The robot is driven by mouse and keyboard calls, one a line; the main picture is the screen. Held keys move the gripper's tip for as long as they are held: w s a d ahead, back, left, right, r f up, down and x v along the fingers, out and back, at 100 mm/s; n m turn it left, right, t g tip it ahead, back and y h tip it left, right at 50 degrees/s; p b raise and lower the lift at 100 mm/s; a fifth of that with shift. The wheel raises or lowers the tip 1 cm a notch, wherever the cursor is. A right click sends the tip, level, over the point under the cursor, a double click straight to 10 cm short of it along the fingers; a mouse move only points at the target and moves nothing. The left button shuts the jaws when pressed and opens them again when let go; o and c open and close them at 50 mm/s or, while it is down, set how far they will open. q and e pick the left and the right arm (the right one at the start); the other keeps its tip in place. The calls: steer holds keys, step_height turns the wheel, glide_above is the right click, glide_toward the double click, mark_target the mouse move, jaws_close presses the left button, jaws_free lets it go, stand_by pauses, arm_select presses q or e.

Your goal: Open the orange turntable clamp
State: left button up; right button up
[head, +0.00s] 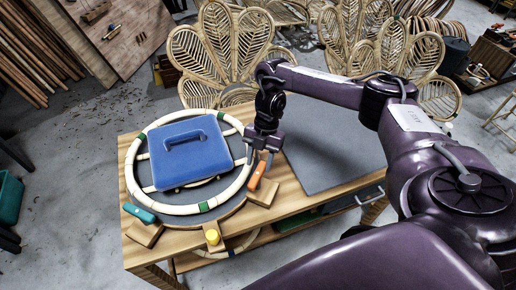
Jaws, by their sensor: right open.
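The orange turntable clamp (257,176) is a short orange bar tilted upward on a wooden block at the right edge of the round turntable. My right gripper (258,159) points down from above, its open fingers at the clamp's upper end. I cannot tell whether the fingers touch it. A teal clamp (139,213) sits on another block at the front left. My left gripper is not in view.
The wooden workbench (290,200) carries a dark grey mat (330,158) to the right. Rattan chairs (222,45) stand behind the bench. My right arm crosses over the mat.

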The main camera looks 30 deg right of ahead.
steer(key=shift+v, duration=1.9)
steer(key=shift+s, duration=0.1)
